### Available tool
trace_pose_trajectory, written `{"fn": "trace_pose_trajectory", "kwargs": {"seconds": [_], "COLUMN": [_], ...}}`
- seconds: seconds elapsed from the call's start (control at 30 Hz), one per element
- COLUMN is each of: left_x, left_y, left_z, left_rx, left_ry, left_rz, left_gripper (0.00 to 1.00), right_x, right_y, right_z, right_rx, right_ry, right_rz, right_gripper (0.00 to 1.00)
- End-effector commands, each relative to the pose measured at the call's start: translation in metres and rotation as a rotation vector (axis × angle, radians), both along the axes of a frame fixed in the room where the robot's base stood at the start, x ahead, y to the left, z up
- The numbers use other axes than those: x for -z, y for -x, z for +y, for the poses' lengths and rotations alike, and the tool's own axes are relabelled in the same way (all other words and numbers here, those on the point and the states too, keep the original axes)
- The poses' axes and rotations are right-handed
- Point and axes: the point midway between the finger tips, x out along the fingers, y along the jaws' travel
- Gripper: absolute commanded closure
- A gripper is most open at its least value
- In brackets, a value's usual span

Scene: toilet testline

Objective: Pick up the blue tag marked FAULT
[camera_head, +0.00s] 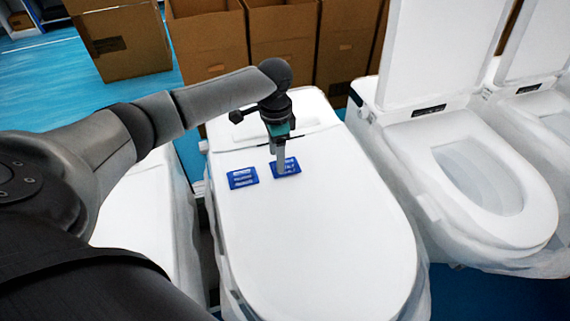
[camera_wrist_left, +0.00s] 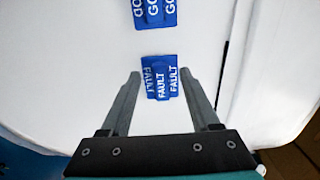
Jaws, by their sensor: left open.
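The blue tag marked FAULT (camera_wrist_left: 160,78) lies on the white closed toilet lid (camera_head: 315,240). In the head view this tag (camera_head: 291,163) is partly covered by my left gripper (camera_head: 282,170). In the left wrist view my left gripper (camera_wrist_left: 163,78) is open, with one finger on each side of the tag and clear gaps to it. I cannot tell how high the fingertips are above the lid. A second blue tag (camera_head: 242,178) lies to the left on the same lid. In the left wrist view this tag (camera_wrist_left: 155,12) shows letters GO, cut off at the top. My right gripper is out of view.
An open toilet (camera_head: 480,170) with raised lid stands to the right. Another white toilet (camera_head: 155,225) is on the left, partly behind my arm. Cardboard boxes (camera_head: 207,42) line the back. The front of the middle lid is clear.

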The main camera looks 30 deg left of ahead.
Motion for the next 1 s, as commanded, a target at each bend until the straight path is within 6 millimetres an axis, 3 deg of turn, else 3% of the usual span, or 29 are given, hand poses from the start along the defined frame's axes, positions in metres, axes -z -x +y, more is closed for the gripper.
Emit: {"fn": "trace_pose_trajectory", "kwargs": {"seconds": [0.13,0.4,0.9,1.0], "left_x": [0.016,0.019,0.018,0.018], "left_y": [0.000,0.000,0.000,0.000], "left_z": [0.000,0.000,0.000,0.000], "left_rx": [0.001,0.001,0.001,0.001], "left_ry": [0.000,0.000,0.000,0.000], "left_rz": [0.000,-0.001,-0.001,-0.001], "left_gripper": [0.38,0.38,0.94,1.00], "right_x": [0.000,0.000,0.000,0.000], "right_y": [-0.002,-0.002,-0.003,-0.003], "right_z": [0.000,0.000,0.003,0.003], "right_rx": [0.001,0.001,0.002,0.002], "right_ry": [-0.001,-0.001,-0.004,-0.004], "right_rz": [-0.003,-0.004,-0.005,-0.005], "right_gripper": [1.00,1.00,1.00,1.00]}}
